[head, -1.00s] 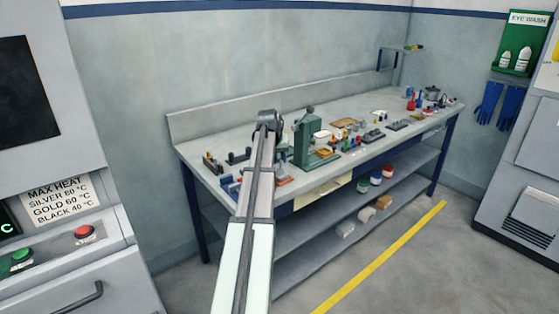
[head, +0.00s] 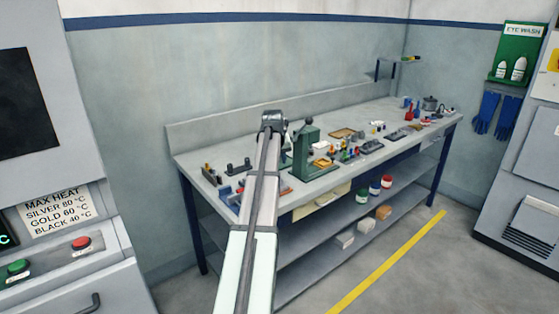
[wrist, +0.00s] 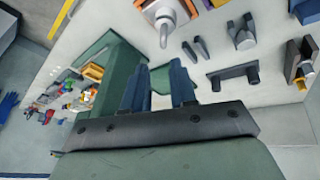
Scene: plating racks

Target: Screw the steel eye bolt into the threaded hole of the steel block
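My gripper (wrist: 158,88) shows in the wrist view with two blue fingers apart and nothing between them. In the head view, the dark end of my arm (head: 272,120) is over the bench, left of the green press; the fingers are hidden there. A grey metal piece with a rounded, loop-like end (wrist: 165,18) lies beyond the fingertips at the top of the wrist view. It may be the eye bolt, but I cannot tell for sure. I cannot make out the steel block or its threaded hole. My arm hides part of the bench in the head view.
The green press (head: 305,158) stands close to my gripper, and its body fills the left of the wrist view. A dark two-post stand (wrist: 233,77) and a brown-and-dark block (wrist: 300,60) are on the bench (head: 340,112). Many small items crowd the right half.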

